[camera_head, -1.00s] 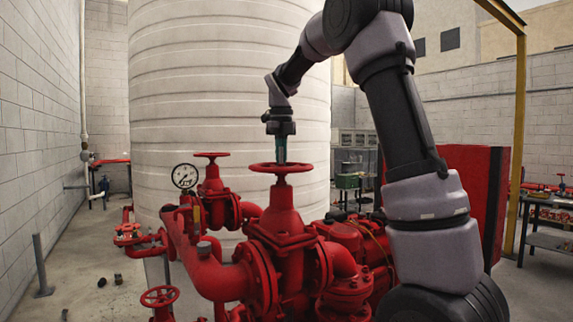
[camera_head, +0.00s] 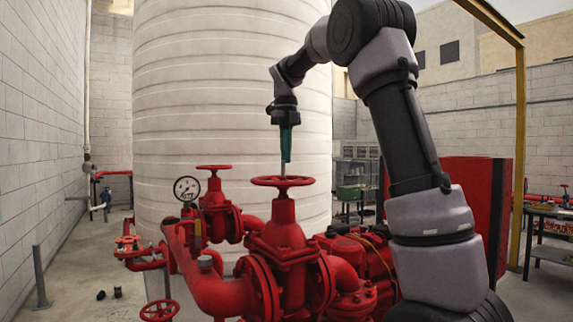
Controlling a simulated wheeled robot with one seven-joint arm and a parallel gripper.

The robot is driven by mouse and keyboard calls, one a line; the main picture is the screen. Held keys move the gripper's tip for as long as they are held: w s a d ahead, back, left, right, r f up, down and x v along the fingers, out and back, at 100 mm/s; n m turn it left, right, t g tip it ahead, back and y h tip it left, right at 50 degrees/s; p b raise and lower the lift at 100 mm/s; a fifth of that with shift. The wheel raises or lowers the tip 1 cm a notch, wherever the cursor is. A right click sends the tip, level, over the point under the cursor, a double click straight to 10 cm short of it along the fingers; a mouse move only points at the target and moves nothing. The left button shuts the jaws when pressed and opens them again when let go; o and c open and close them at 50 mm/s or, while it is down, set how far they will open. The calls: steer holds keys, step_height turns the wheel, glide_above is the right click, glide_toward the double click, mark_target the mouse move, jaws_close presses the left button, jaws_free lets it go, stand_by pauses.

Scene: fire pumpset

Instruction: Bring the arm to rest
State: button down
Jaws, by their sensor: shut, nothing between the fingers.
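My gripper (camera_head: 286,145) hangs pointing down from my arm, above the large red handwheel (camera_head: 283,182) of the middle valve. Its green fingers are together with nothing seen between them. The fingertips are a little above the wheel's hub and the threaded stem; from this view I cannot tell whether they are in front of it or directly over it. My arm (camera_head: 405,120) rises at the right, bends at the top and reaches left to the gripper.
A second red handwheel (camera_head: 213,168) and a pressure gauge (camera_head: 187,188) stand to the left. Red pipework (camera_head: 220,292) fills the lower middle. A large white tank (camera_head: 230,80) stands behind. A red cabinet (camera_head: 470,215) is at the right. Open floor (camera_head: 75,255) lies at the left.

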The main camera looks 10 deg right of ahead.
steer(key=shift+r, duration=0.6)
steer(key=s+d+n+t+y, duration=0.2)
steer(key=s+d+n+t, duration=0.15)
steer(key=s+n, duration=0.85)
steer(key=s+f+n+t, duration=0.3)
steer(key=s+f+n, duration=0.7)
steer(key=s+n, duration=0.4)
steer(key=shift+s+d+n+t, duration=0.2)
steer(key=shift+s+n+t, duration=0.15)
steer(key=shift+n, duration=0.75)
